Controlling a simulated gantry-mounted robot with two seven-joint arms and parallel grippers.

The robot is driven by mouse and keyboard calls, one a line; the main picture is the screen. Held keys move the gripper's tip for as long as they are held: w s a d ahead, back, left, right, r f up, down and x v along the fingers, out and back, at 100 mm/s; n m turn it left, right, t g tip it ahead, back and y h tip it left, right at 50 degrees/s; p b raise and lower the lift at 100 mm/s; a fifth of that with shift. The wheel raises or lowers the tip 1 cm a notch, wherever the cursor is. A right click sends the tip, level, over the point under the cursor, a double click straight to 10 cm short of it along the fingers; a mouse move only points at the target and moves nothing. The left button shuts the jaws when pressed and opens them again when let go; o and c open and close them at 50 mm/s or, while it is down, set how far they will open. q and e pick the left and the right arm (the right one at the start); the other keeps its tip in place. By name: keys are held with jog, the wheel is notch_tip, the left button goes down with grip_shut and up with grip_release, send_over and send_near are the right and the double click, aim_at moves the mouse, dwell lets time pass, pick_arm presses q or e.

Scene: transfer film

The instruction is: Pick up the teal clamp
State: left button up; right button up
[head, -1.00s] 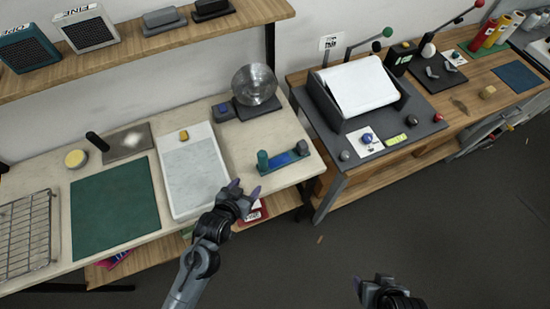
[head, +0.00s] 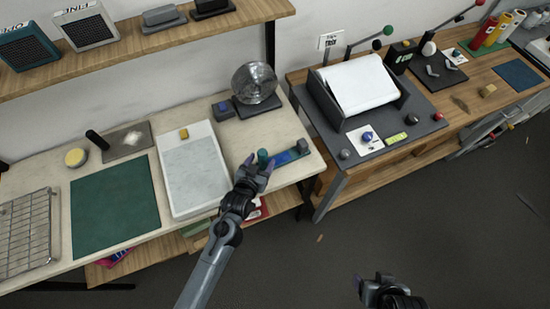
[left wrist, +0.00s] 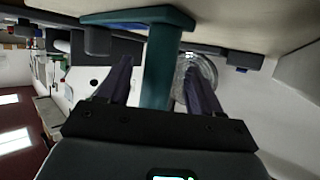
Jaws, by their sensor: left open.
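A teal upright post (head: 262,155), which I take for the teal clamp, stands at the left end of a narrow strip with a blue middle (head: 283,158) on the cream bench. A dark grey block (head: 303,145) is at the strip's right end. My left gripper (head: 259,164) is open at the post. In the left wrist view, the teal post (left wrist: 160,65) shows between the two spread fingers (left wrist: 160,85), with a gap on each side. My right gripper (head: 372,284) shows partly at the bottom edge, away from the bench.
A white tray (head: 197,185) with a grey sheet and a green mat (head: 115,193) lie left of the gripper. A glass dish (head: 255,82) on a dark base stands behind. A second bench with a paper-filled holder (head: 362,88) is to the right.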

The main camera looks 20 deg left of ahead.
pick_arm(q)
jog(key=shift+x, duration=2.1)
jog(key=shift+s+d, duration=0.1)
jog(key=shift+d, duration=0.05)
jog(key=c, duration=1.1)
grip_shut()
jog(key=shift+r, duration=0.15)
